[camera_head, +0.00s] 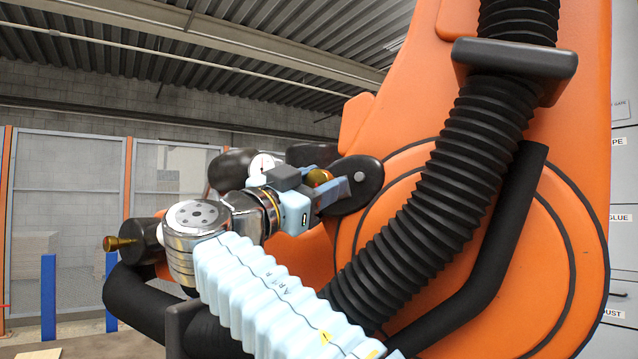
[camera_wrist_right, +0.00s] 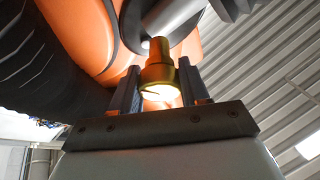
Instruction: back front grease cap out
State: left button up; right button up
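My right gripper (camera_head: 338,188) reaches in from the bottom of the head view, with its fingers pointing right at the big orange machine arm. A brass grease cap (camera_head: 318,177) shows at the fingers, partly hidden by them. In the right wrist view the brass cap (camera_wrist_right: 160,76) sits at the end of a grey cylindrical housing (camera_wrist_right: 172,25). The cap still meets the housing. My left gripper is not in view.
Another brass fitting (camera_head: 122,243) sticks out left from a dark housing. A round gauge (camera_head: 262,164) sits behind my wrist. A thick black corrugated hose (camera_head: 440,190) runs down the orange arm (camera_head: 585,120). Labelled grey drawers (camera_head: 624,180) stand at the right edge.

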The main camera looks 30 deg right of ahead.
jog(key=shift+c, duration=1.2)
